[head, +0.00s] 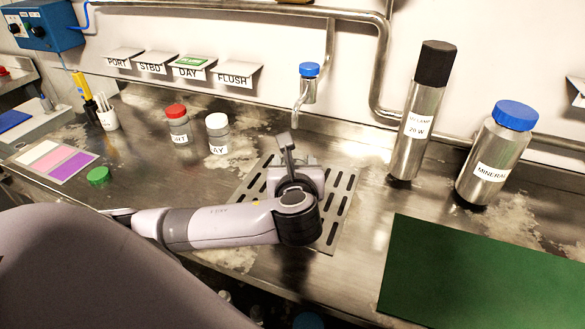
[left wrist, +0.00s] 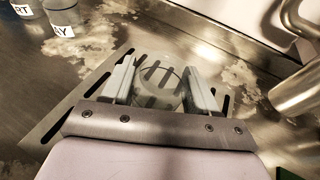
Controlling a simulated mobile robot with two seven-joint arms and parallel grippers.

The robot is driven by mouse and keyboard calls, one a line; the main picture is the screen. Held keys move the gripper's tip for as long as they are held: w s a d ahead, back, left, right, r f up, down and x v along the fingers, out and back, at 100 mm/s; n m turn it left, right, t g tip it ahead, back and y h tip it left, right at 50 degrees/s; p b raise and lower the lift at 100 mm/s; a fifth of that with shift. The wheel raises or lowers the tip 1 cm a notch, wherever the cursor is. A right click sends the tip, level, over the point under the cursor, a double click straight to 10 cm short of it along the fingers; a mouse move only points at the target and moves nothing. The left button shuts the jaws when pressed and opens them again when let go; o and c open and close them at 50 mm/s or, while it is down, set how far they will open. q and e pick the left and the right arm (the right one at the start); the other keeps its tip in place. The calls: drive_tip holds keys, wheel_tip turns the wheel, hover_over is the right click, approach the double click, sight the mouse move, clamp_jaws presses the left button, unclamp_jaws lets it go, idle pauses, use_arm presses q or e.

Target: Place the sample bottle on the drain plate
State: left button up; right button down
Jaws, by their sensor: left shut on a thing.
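The slotted steel drain plate (head: 343,180) lies on the bench below the blue-capped tap (head: 309,85), and shows in the left wrist view (left wrist: 62,122). My left gripper (head: 287,152) is over the plate. In the left wrist view, its two fingers (left wrist: 160,88) are shut on a clear, see-through sample bottle (left wrist: 160,75), with the plate's slots showing through it. In the head view the gripper and wrist hide the bottle. I cannot tell whether its base touches the plate. My right gripper is in neither view.
A red-capped jar (head: 178,125) and a white-capped jar (head: 217,135) stand left of the plate. A tall black-topped cylinder (head: 415,125) and a blue-capped mineral bottle (head: 493,160) stand right. A green lid (head: 98,176) and green mat (head: 485,270) lie on the bench.

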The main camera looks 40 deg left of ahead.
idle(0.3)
use_arm(q)
drive_tip(key=shift+f, duration=0.1)
drive_tip(key=o, duration=1)
drive_tip(key=shift+f, duration=0.1)
drive_tip(key=shift+d+r, duration=0.1)
drive_tip(key=shift+r, duration=0.1)
drive_tip(key=p+v, duration=0.2)
drive_tip(key=v, duration=1)
drive_tip(key=shift+s, duration=0.1)
